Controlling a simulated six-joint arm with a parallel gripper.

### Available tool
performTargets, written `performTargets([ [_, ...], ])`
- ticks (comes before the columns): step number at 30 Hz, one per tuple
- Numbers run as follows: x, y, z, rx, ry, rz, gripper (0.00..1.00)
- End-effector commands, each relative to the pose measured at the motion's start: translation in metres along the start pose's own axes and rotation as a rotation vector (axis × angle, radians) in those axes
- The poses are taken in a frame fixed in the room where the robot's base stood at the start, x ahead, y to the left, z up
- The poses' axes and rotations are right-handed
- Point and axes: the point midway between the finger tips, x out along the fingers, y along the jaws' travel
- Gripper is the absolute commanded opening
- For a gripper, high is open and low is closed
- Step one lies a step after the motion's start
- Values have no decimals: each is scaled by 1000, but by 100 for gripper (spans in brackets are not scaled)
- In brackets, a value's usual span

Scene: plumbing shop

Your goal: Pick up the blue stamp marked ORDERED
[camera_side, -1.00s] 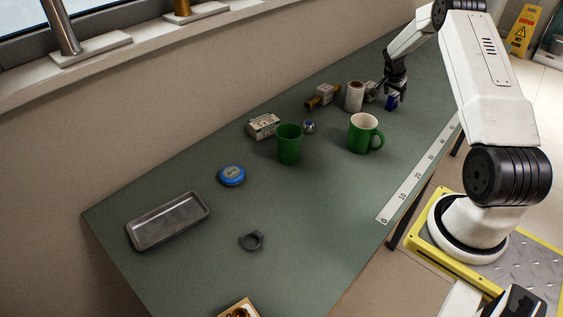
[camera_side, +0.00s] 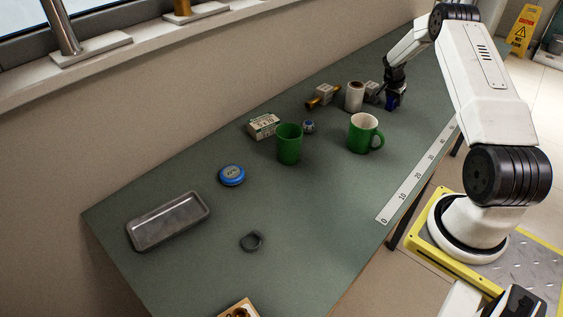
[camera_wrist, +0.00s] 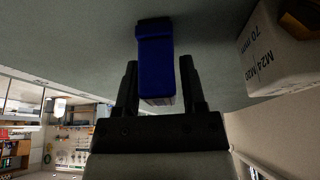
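A blue block-shaped stamp (camera_wrist: 155,62) stands on the green-grey table, and no marking on it can be read. In the wrist view it sits between the two fingers of my gripper (camera_wrist: 158,92), with a narrow gap at the right finger. My gripper looks open around it. In the side view my gripper (camera_side: 393,92) is low over the far right of the table, and the stamp (camera_side: 391,102) shows partly hidden behind the fingers.
A white box (camera_wrist: 278,55) marked M24/M20 70 mm is right of the stamp in the wrist view. A tray (camera_side: 168,222), blue tin (camera_side: 232,175) and dark ring (camera_side: 251,241) lie further left.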

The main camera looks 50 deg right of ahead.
Motion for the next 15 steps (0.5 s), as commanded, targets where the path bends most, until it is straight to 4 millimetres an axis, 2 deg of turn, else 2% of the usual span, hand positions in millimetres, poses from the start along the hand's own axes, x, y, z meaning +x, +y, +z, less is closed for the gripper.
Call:
performTargets([
  [1,0,0,0,0,0,0,33],
  [4,0,0,0,0,0,0,2],
  [15,-1,0,-1,0,1,-1,0],
])
